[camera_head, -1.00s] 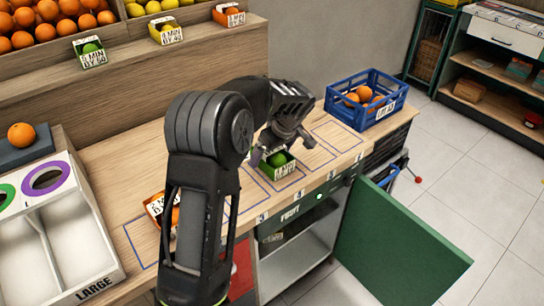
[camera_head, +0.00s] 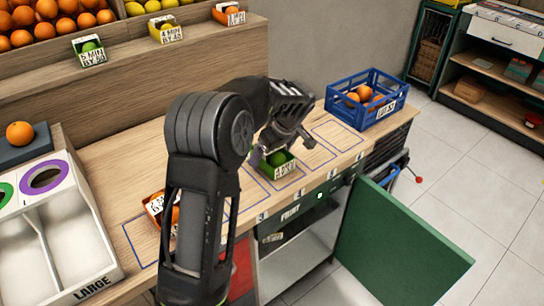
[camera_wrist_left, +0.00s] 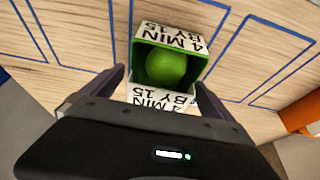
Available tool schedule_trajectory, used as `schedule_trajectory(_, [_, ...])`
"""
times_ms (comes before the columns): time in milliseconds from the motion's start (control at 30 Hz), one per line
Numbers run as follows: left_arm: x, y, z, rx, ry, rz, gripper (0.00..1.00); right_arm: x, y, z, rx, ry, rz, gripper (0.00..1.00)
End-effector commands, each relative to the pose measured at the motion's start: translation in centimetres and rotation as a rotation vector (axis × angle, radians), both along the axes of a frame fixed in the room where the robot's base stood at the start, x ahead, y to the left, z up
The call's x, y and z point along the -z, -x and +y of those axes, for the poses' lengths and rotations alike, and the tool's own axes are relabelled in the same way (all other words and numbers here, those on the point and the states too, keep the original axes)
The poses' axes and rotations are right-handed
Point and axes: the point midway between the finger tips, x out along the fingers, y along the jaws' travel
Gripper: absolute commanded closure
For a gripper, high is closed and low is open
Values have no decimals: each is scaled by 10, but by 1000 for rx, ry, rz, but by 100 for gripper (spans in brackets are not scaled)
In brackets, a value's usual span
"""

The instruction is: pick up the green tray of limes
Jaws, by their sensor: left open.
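The green tray (camera_head: 284,170) with a lime (camera_head: 277,158) stands on the wooden counter, inside a blue outlined square. In the left wrist view the tray (camera_wrist_left: 140,62) shows "4 MIN BY 15" labels and one lime (camera_wrist_left: 166,68) inside. My left gripper (camera_head: 264,156) is open and low over the tray. In the left wrist view its two fingers (camera_wrist_left: 165,85) stand apart, one on each side of the tray's near part. I cannot tell whether they touch it. My right gripper is not in view.
A blue crate of oranges (camera_head: 385,107) stands at the counter's right end. An orange tray (camera_head: 155,210) is partly hidden behind my left arm. A white sorting box (camera_head: 65,283) is at the left. A green cabinet door (camera_head: 400,243) hangs open below the counter.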

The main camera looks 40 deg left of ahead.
Motion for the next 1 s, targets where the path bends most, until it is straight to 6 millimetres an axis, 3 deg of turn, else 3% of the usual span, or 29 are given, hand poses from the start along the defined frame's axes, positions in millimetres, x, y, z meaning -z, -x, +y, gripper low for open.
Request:
schedule_trajectory(233, [0, 0, 0, 0, 0, 0, 3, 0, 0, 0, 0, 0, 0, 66])
schedule_trajectory(1000, [0, 0, 0, 0, 0, 0, 66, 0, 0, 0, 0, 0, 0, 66])
